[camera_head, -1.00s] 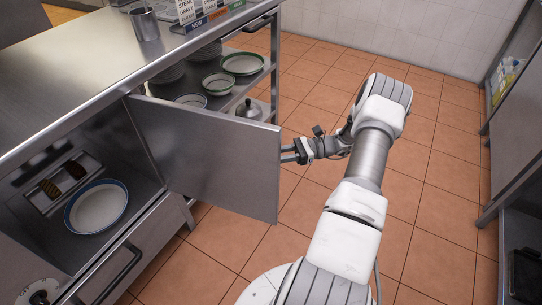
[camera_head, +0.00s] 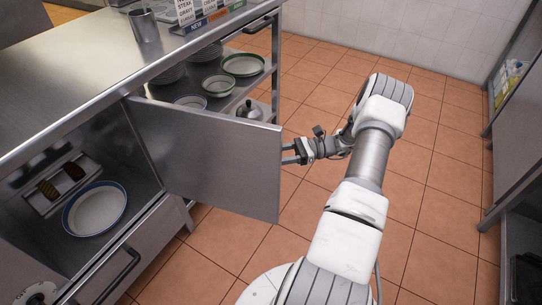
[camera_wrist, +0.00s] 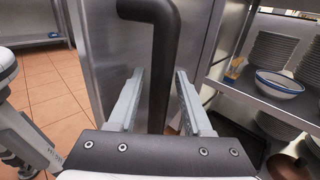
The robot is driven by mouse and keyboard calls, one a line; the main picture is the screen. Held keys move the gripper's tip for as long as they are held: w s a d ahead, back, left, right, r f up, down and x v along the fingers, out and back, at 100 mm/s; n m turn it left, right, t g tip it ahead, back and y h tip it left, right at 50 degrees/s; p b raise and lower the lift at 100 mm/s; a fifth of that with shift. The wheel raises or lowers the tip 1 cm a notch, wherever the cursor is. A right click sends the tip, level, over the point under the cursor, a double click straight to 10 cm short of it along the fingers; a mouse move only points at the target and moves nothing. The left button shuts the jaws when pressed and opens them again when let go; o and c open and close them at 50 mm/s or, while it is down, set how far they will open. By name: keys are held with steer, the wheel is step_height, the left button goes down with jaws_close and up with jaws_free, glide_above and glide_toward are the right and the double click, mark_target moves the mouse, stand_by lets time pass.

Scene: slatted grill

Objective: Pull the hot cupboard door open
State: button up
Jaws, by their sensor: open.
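The hot cupboard door (camera_head: 215,160) is a flat steel panel, swung out wide from the counter on the left in the head view. Its inner face is toward me. My gripper (camera_head: 290,153) is at the door's outer side, near its free edge, partly hidden by it. In the wrist view, the dark bar handle (camera_wrist: 161,45) runs between the two fingers of my gripper (camera_wrist: 158,78). The fingers are apart, one on each side of the bar, with visible gaps. The door's outer face (camera_wrist: 100,60) is behind the handle.
The open cupboard holds a blue-rimmed dish (camera_head: 96,208) and a tray (camera_head: 58,184) with brushes. Shelves with bowls (camera_head: 243,65) stand beyond the door. Another steel unit (camera_head: 515,125) is at the right. Tiled floor (camera_head: 430,200) lies clear between.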

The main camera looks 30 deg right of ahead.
steer(key=shift+o, duration=0.3)
steer(key=v, duration=1.7)
steer(key=shift+s+d, duration=0.15)
steer(key=shift+d, duration=0.05)
